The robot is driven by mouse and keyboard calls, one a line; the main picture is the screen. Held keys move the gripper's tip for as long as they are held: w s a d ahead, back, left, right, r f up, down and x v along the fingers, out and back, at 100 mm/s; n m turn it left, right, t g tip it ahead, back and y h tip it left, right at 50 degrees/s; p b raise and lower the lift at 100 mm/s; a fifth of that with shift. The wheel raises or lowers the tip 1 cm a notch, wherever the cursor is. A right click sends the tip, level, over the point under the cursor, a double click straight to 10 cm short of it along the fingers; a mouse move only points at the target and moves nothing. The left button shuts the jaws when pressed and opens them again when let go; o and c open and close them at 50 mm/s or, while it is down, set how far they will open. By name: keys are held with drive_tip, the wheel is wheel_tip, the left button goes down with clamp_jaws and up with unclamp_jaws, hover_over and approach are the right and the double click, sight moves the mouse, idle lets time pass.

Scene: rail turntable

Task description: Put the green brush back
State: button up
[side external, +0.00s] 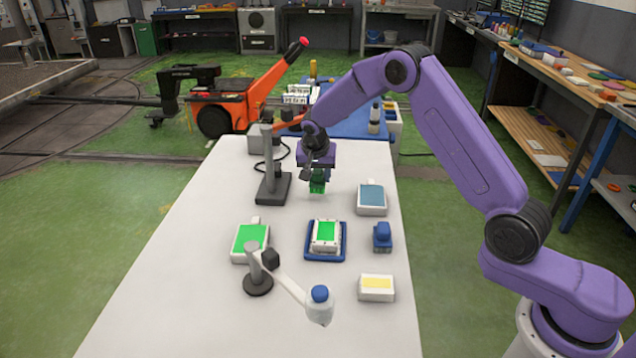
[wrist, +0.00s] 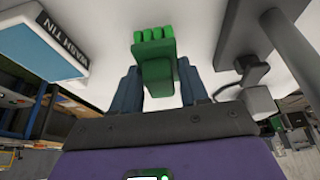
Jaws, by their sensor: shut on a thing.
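My gripper (side external: 316,174) is shut on the green brush (side external: 317,186) above the far part of the white table. In the wrist view, the brush (wrist: 155,52) sits between the two blue fingers of my gripper (wrist: 160,88). Its bristle tufts point away from the palm. The side view shows the brush hanging downward; I cannot tell its exact height above the table. Its resting place cannot be made out.
A blue-topped tin (side external: 371,196), labelled WASH TIN in the wrist view (wrist: 52,50), stands right of the brush. A dark stand (side external: 272,187) is close on the left.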

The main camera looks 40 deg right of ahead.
sight(318, 182)
drive_tip(key=shift+f, duration=1.4)
drive_tip(key=shift+f, duration=0.2)
drive_tip(key=o, duration=0.9)
drive_tip(key=shift+r, duration=0.1)
drive_tip(key=v, duration=1.2)
drive_tip(key=shift+r, duration=0.1)
